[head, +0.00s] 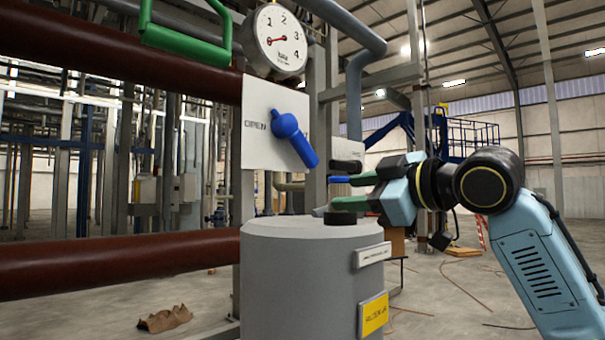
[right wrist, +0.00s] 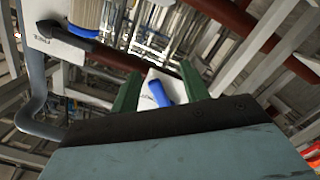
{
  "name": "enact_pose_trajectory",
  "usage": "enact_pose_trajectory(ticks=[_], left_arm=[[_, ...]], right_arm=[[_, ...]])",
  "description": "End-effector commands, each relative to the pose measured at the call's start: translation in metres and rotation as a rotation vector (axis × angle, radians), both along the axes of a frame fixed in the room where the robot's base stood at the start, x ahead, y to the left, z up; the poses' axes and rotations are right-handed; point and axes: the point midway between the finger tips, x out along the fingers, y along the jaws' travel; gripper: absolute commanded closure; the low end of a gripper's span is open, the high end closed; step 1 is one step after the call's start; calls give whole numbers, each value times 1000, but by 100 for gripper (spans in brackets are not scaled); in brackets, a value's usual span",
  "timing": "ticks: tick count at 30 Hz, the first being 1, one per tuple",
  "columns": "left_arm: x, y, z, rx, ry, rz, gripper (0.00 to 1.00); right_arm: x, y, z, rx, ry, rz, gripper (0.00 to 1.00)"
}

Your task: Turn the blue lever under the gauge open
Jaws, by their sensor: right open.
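The blue lever (head: 295,138) is on a white plate (head: 262,145) below a round dial gauge (head: 280,40). Its handle slants down to the right from its hub. Lettering that seems to read OPEN is left of the hub. My right gripper (head: 340,192) is open and empty, to the right of the lever and apart from it, with its green fingers pointing left. In the right wrist view the blue lever (right wrist: 158,93) shows between the two green fingers, some way beyond them. My left gripper is out of view.
A grey drum (head: 300,270) with a black cap (head: 340,217) stands below the lever and gripper. Thick dark red pipes (head: 120,262) run at the left. A green handle (head: 187,42) is up beside the gauge. A grey-blue pipe (head: 354,95) is right of the plate.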

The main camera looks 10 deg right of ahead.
Motion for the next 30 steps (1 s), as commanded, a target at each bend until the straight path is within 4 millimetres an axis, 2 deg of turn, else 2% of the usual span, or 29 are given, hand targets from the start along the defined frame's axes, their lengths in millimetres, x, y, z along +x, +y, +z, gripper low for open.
enact_pose_trajectory(ticks=[1,3,6,10,14,24,30], left_arm=[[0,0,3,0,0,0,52],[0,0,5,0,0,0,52],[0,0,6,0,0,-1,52],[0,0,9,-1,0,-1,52],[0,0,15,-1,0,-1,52],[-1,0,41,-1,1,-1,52],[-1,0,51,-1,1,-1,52]], right_arm=[[-17,0,28,-24,-45,10,55],[-35,1,50,-47,-85,26,55],[-51,2,67,-70,-118,37,55],[-53,6,74,-80,-129,46,55],[-39,16,75,-78,-127,47,55],[21,55,76,-76,-126,46,55],[45,70,76,-76,-128,44,55]])
